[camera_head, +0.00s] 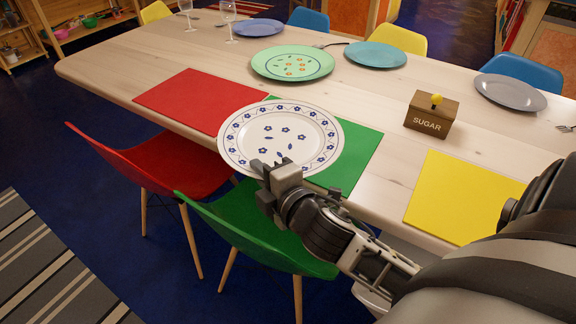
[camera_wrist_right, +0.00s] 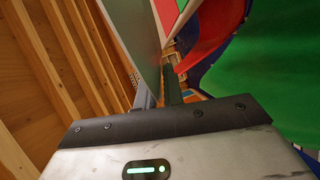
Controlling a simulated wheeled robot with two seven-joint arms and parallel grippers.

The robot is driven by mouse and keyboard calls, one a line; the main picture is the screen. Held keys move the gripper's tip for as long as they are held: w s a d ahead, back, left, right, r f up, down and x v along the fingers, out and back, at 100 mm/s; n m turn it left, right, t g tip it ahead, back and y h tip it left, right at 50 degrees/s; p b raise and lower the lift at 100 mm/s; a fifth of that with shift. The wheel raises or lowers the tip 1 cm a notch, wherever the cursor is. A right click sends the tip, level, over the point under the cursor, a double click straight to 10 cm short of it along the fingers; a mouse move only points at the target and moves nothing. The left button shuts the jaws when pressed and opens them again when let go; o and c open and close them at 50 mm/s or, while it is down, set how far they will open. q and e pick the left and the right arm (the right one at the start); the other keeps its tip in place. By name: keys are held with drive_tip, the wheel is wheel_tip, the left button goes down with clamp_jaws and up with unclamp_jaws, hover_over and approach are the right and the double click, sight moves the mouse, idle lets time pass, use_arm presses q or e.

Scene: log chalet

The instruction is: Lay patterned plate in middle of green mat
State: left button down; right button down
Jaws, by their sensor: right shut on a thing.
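The patterned plate (camera_head: 282,133) is white with blue flowers and a blue dotted rim. In the head view it is held above the table's near edge, overlapping the left part of the green mat (camera_head: 362,150) and a corner of the red mat. My right gripper (camera_head: 272,170) is shut on the plate's near rim. In the right wrist view the plate (camera_wrist_right: 143,40) shows as a pale slab at my right gripper's fingers (camera_wrist_right: 160,95). The plate hides part of the green mat. My left gripper is not in view.
The red mat (camera_head: 201,101) lies left and the yellow mat (camera_head: 463,196) right. A sugar box (camera_head: 431,116) stands behind, between the green and yellow mats. A green flowered plate (camera_head: 262,66) lies farther back. Red (camera_head: 160,163) and green (camera_head: 262,235) chairs stand at the near edge.

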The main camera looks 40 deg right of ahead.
drive_tip(key=w+d, duration=0.1)
drive_tip(key=d+f, duration=0.1)
drive_tip(key=w+d, duration=0.1)
drive_tip(key=shift+w+d+f, duration=0.3)
drive_tip(key=shift+d+f, duration=0.05)
drive_tip(key=shift+d, duration=0.05)
use_arm(q)
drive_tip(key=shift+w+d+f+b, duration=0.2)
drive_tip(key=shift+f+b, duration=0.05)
drive_tip(key=shift+b, duration=0.95)
use_arm(e)
drive_tip(key=w+d+f, duration=0.3)
drive_tip(key=d+f, duration=0.1)
drive_tip(key=f, duration=0.5)
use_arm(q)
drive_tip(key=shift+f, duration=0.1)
use_arm(e)
drive_tip(key=shift+f, duration=0.15)
drive_tip(key=c, duration=1.5)
unclamp_jaws()
drive_tip(key=shift+s+f, duration=0.1)
